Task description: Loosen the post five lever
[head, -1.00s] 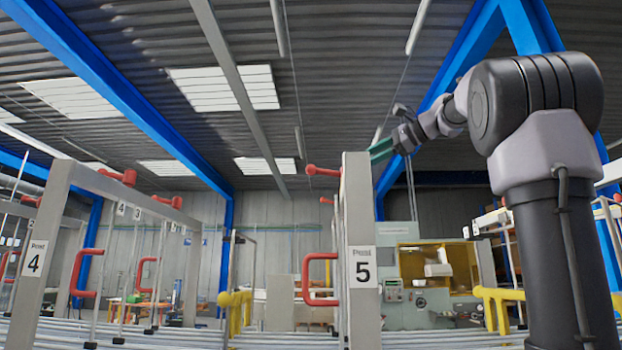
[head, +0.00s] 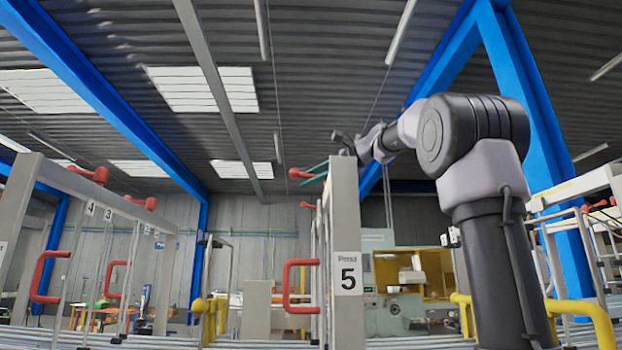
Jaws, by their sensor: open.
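The post five (head: 346,240) is a grey upright with a white label reading "Post 5", near the middle of the head view. A red lever (head: 300,174) sticks out to the left near its top. A red U-shaped handle (head: 289,286) is fixed lower on its left side. My gripper (head: 312,176) has teal fingers beside the red lever, partly hidden behind the post top. It is open and appears to hold nothing. I cannot tell whether the fingers touch the lever or are behind it.
Another grey frame with red levers (head: 90,174) and red handles (head: 47,277) stands at the left. Yellow rails (head: 590,318) run at the lower right. A green and yellow machine (head: 400,285) stands behind post five. Grey rollers lie along the bottom.

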